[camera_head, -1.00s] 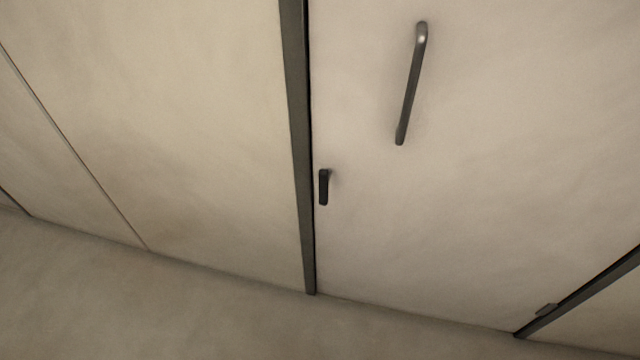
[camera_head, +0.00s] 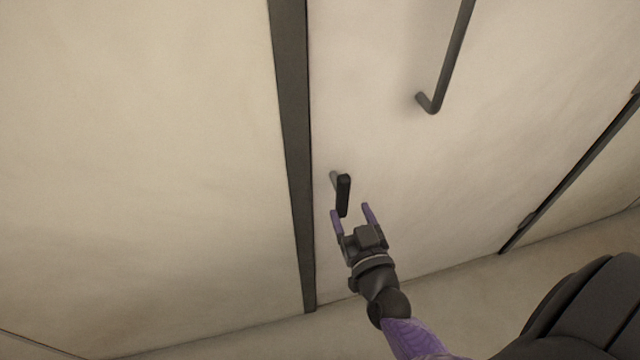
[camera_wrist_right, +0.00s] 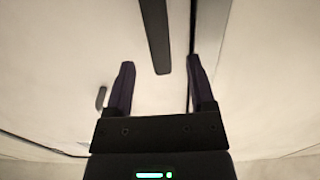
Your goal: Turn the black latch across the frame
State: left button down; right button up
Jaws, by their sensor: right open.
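The black latch (camera_head: 343,194) is a short bar on a stem from the pale door, close beside the dark frame (camera_head: 292,150). Its bar hangs down, roughly along the frame and not across it. My right gripper (camera_head: 351,210) is open just below it, with purple fingers pointing up at the latch's lower end. In the right wrist view the latch (camera_wrist_right: 156,38) shows as a dark bar ahead, lined up between the open fingers (camera_wrist_right: 161,75). I see no contact with it. My left gripper is out of view.
A long dark pull handle (camera_head: 450,60) stands out from the door (camera_head: 430,170), up and right of the latch. A pale panel (camera_head: 140,150) lies left of the frame. A dark strip (camera_head: 570,180) edges the door at right. Bare floor (camera_head: 240,338) shows below.

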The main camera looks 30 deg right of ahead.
aim_at(345, 198)
jog(key=b+x, duration=0.1)
jog(key=x, duration=0.5)
jog(key=shift+w+d+f+b, duration=0.1)
jog(key=shift+w+f+b, duration=0.05)
jog(key=shift+w+b, duration=0.2)
jog(key=shift+w+d, duration=0.15)
jog(key=shift+w, duration=0.3)
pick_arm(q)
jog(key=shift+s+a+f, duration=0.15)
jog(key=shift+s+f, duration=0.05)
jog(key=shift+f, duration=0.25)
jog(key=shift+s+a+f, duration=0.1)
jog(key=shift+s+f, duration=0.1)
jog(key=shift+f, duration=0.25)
pick_arm(e)
jog(key=shift+c, duration=0.7)
grip_shut()
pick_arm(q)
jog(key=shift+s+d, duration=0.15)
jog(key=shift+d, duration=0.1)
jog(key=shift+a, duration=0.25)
